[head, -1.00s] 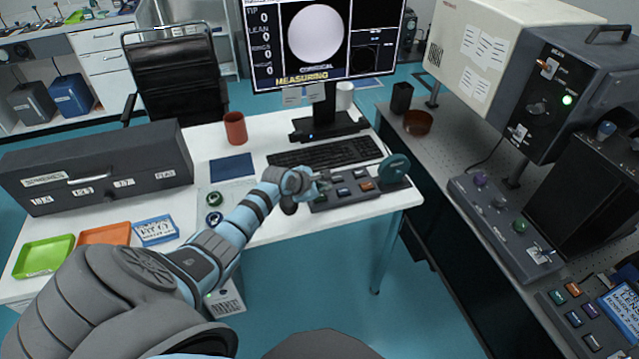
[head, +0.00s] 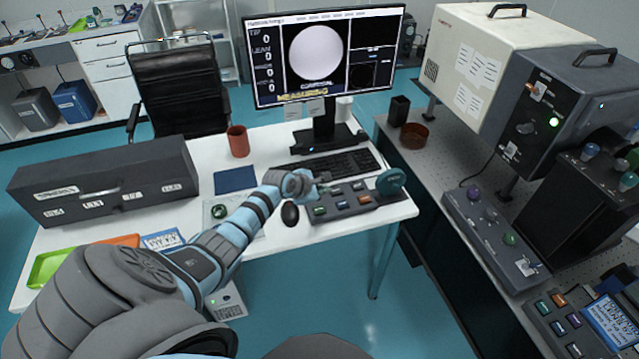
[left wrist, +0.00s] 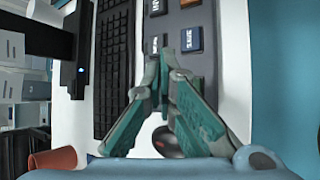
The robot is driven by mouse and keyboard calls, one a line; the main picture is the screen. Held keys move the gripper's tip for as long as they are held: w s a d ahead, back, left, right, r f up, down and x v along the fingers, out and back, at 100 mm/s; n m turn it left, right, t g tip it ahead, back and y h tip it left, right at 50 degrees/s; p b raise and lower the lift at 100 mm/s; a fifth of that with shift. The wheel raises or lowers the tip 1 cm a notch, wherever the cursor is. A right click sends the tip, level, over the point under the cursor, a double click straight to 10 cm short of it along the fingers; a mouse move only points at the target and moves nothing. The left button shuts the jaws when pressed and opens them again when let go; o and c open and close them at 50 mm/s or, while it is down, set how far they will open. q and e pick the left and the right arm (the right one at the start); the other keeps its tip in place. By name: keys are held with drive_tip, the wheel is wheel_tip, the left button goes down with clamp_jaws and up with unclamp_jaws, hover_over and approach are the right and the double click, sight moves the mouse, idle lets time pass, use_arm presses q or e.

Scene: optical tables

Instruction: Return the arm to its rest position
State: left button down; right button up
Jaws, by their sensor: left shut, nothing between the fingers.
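My left arm reaches in from the lower left in the head view. Its gripper (head: 322,180) is over the white desk, by the left end of the grey button panel (head: 350,203). In the left wrist view the two teal fingers of the gripper (left wrist: 164,62) meet at their tips with nothing between them. They are in front of the button panel (left wrist: 188,20), and I cannot tell how high above it they are. A black mouse (head: 290,214) is just below the gripper in the head view. My right gripper is in neither view.
The white desk (head: 265,240) carries a keyboard (head: 338,163), a monitor (head: 325,55), a red-brown cup (head: 238,141), a long dark case (head: 105,180) and coloured trays (head: 50,268). A perforated bench (head: 440,165) with instruments stands at the right. Floor shows in front of the desk.

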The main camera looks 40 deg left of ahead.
use_arm(q)
drive_tip(key=shift+f, duration=0.15)
idle(0.5)
drive_tip(key=s+d+f+m+g+h, duration=0.1)
drive_tip(key=s+d+f+m+g, duration=0.3)
drive_tip(key=s+d+m, duration=0.95)
drive_tip(key=s+d+r+m+g+y, duration=0.1)
drive_tip(key=s+d+r+m, duration=0.1)
drive_tip(key=s+m, duration=0.65)
drive_tip(key=s+d+r+m+y, duration=0.1)
drive_tip(key=s+d+r+m, duration=0.15)
drive_tip(key=s+m, duration=0.65)
drive_tip(key=s+a+f+n+g, duration=0.1)
drive_tip(key=s+f+n, duration=0.15)
drive_tip(key=f, duration=0.75)
drive_tip(key=s+a+f+n+g, duration=0.1)
drive_tip(key=s+a+f, duration=0.15)
drive_tip(key=f, duration=0.65)
drive_tip(key=s+f+g, duration=0.1)
drive_tip(key=s+f, duration=1.2)
drive_tip(key=s, duration=0.1)
drive_tip(key=shift+b, duration=0.4)
drive_tip(key=shift+f, duration=0.1)
